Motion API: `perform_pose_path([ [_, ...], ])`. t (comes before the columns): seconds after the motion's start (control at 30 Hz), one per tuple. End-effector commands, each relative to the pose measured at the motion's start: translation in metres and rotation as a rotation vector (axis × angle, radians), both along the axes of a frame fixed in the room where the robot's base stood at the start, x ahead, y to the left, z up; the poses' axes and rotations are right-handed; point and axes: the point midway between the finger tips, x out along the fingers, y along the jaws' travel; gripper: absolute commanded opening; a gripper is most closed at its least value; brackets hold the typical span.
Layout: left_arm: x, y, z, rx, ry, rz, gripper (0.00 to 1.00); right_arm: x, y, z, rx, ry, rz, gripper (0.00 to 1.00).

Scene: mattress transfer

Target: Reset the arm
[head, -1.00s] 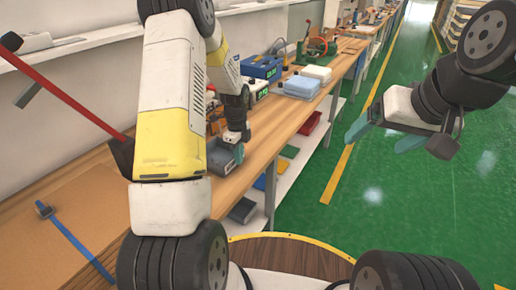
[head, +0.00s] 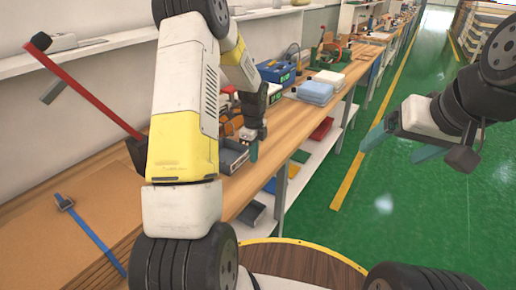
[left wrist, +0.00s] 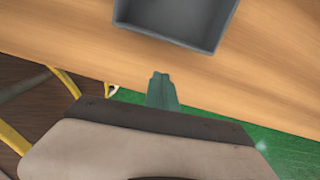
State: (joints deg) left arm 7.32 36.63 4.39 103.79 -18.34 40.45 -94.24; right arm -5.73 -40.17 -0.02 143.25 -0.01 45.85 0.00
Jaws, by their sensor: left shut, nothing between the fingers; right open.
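My left arm comes in from the left across the head view. Its gripper (head: 254,150) hangs above the front edge of the wooden workbench (head: 275,140), just right of a grey tray (head: 235,160). In the left wrist view its green fingers (left wrist: 162,92) are together with nothing between them. They show below the grey tray (left wrist: 172,38), apart from it in the picture. My right gripper (head: 400,147) is open and empty over the green floor, its two green fingers spread. Much of the bench behind my left arm is hidden.
Blue cases (head: 276,71) and a light blue-and-white box (head: 318,88) stand further along the bench. A red-handled tool (head: 90,95) and a brown board with a blue strap (head: 90,235) are at left. The green aisle (head: 400,215) is open at right.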

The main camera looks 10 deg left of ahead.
Motion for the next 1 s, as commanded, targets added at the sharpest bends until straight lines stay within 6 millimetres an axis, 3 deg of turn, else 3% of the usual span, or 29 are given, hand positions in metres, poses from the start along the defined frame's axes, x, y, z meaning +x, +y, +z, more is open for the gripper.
perform_pose_path([
  [0.2,0.0,0.001,0.049,0.0,-0.002,0.002,0.0,0.0,0.0,0.0,0.0,0.001,0.0,0.85],
  [0.57,-0.006,-0.001,0.094,-0.001,-0.022,0.058,0.0,0.0,0.0,0.0,0.0,0.001,0.0,0.85],
  [0.77,-0.045,-0.011,0.164,-0.031,-0.118,0.366,0.0,0.0,0.0,0.0,0.0,0.001,0.0,0.85],
  [1.0,-0.12,-0.028,0.237,-0.16,-0.234,0.847,0.0,0.0,0.0,0.0,0.0,0.001,0.0,0.85],
])
